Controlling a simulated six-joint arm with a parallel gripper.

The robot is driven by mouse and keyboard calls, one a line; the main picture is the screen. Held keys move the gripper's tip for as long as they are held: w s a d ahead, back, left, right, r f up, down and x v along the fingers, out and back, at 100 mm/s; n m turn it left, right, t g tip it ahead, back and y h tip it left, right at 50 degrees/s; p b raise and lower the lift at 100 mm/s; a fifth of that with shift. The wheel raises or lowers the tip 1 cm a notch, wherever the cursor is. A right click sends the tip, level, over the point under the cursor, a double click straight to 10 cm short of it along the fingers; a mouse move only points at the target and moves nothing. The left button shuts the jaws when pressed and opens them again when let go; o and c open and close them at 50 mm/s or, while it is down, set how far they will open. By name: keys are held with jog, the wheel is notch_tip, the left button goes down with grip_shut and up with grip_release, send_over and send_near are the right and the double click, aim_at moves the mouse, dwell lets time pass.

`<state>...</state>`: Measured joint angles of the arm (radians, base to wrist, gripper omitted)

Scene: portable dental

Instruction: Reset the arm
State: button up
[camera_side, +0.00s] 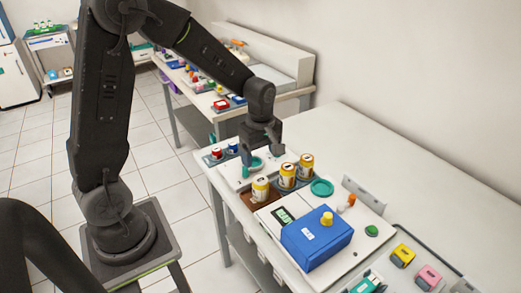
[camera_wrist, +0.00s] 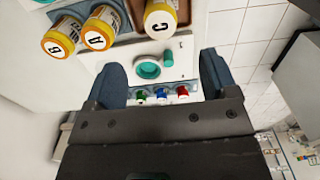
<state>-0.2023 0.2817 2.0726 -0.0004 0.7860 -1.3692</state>
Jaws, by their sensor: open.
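My gripper (camera_side: 262,148) hangs pointing down over the far end of the white work table (camera_side: 375,150). In the wrist view my gripper (camera_wrist: 163,78) has its two blue-grey fingers wide apart, with nothing held between them. Below and between them show a round teal dish (camera_wrist: 148,69) and a small teal cylinder (camera_wrist: 169,59). How high the fingertips are above the table is hard to tell.
Small vials with green, blue and red tops (camera_wrist: 182,93) stand beyond the teal dish. A blue box (camera_side: 316,243) with a yellow knob, a teal round dish (camera_side: 321,187), and yellow (camera_side: 402,255) and pink blocks (camera_side: 428,277) lie nearer. The table's right-hand back is bare.

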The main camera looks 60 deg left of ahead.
jog(key=s+d+r+m+t, duration=0.2)
jog(key=s+d+r+m, duration=0.1)
jog(key=s+r+m, duration=0.4)
jog(key=s+d+r+m+t, duration=0.3)
jog(key=s+r+m, duration=0.5)
jog(key=m, duration=0.3)
jog(key=shift+s+d+t, duration=0.3)
jog(key=shift+s+d, duration=0.3)
jog(key=shift+d, duration=0.1)
